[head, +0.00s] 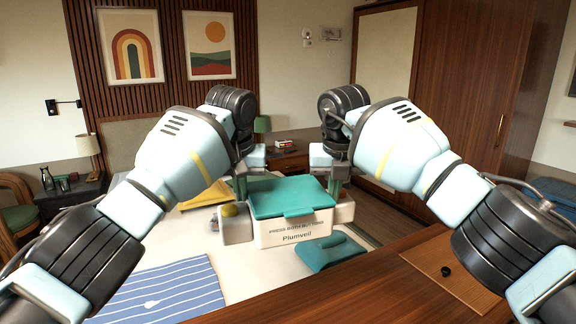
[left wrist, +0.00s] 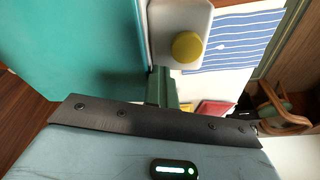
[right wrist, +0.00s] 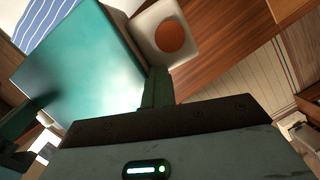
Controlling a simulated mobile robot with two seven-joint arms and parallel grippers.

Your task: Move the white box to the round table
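The white box (head: 292,233) with a teal lid (head: 288,198) stands upright on a pale surface; its front reads "Press both buttons" and "Plumveil". A white block with a yellow button (left wrist: 187,47) is at its left side, and one with an orange-brown button (right wrist: 170,37) at its right. My left gripper (head: 241,188) points down beside the lid's left edge, fingers together with nothing seen between them. My right gripper (head: 335,186) is likewise shut beside the lid's right edge. Whether the fingertips touch the box is unclear. I cannot make out a round table.
A blue striped cloth (head: 165,290) lies left of the box. A teal cloth-like item (head: 330,252) lies in front of it. A yellow item (head: 206,195) is behind left.

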